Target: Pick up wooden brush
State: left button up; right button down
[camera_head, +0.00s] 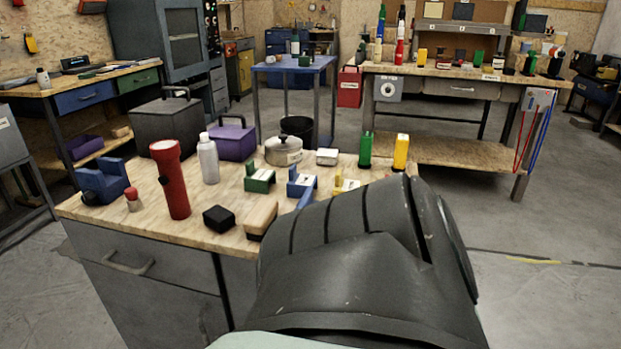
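The wooden brush (261,217) lies near the front edge of the wooden workbench top (150,215). It has a light wood body with a dark underside. A large dark part of my own body covers the bench's right front, close to the brush in the picture. Neither of my grippers is in view.
A black block (219,218) sits just left of the brush, and a red flashlight (171,180) stands beyond it. A green clamp-like piece (260,180), a white bottle (208,158) and a lidded pot (283,151) are farther back. Open floor (550,220) lies right.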

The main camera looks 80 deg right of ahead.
aim_at(255, 226)
jog(key=l+z, duration=0.1)
jog(key=z, duration=1.75)
jog(key=j+z, duration=0.25)
jog(key=j, duration=0.5)
jog(key=i+j, duration=0.1)
jog(key=j, duration=0.35)
